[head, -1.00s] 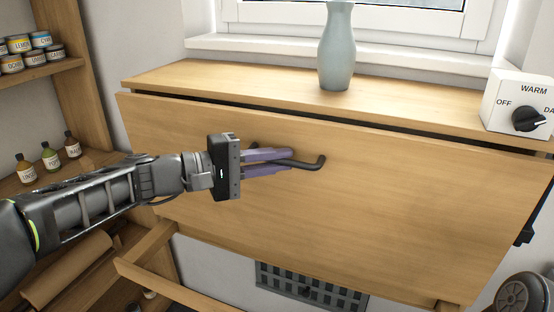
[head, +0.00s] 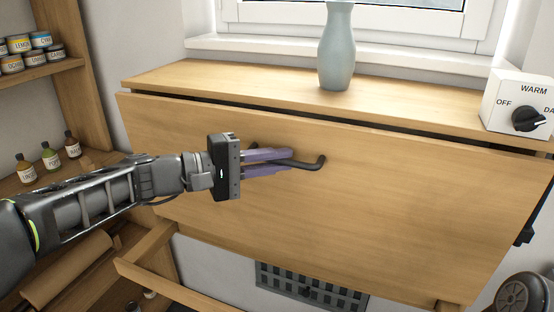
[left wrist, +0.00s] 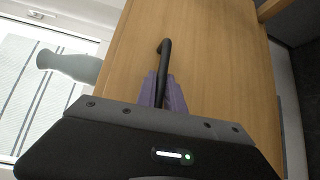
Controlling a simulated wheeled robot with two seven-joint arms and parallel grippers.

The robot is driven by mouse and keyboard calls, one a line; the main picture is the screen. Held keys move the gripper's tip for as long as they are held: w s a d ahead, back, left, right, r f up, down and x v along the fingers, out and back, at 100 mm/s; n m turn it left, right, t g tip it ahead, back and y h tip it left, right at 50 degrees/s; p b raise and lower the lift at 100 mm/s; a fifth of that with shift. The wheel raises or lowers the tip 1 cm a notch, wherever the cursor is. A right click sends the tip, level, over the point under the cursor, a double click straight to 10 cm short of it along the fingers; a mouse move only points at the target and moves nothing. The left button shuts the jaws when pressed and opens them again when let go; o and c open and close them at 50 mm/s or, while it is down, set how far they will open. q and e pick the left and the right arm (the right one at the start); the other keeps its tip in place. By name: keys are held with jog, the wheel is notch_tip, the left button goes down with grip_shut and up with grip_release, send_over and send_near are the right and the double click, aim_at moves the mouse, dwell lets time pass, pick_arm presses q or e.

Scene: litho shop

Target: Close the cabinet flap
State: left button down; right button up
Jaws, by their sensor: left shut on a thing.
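The cabinet flap (head: 400,205) is a wide light-wood panel in the head view, hanging steeply below the cabinet top (head: 230,82), with a dark gap along its upper edge. A black bar handle (head: 318,164) is fixed to the flap's left half. My left gripper (head: 272,162) is shut on the handle with its purple fingers. In the left wrist view the handle (left wrist: 165,55) runs between the fingers (left wrist: 163,90), and the flap (left wrist: 215,60) fills the middle. The fingers hide part of the handle. My right gripper is not in view.
A grey-blue vase (head: 337,50) and a white control box with a dial (head: 515,105) stand on the cabinet top. Shelves with jars (head: 30,50) and small bottles (head: 50,156) are at left. A grey grille (head: 310,288) is below.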

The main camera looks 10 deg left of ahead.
pick_arm(q)
jog(key=shift+w+r+p, duration=0.2)
jog(key=shift+p, duration=0.15)
jog(key=w+p, duration=0.1)
jog(key=p, duration=0.1)
jog(key=w+p, duration=0.1)
jog(key=shift+w+d+r+n+g, duration=0.2)
jog(key=shift+w+r+n+g, duration=0.1)
jog(key=shift+w+g, duration=0.1)
jog(key=shift+y, duration=0.3)
jog(key=c, duration=1.7)
grip_release()
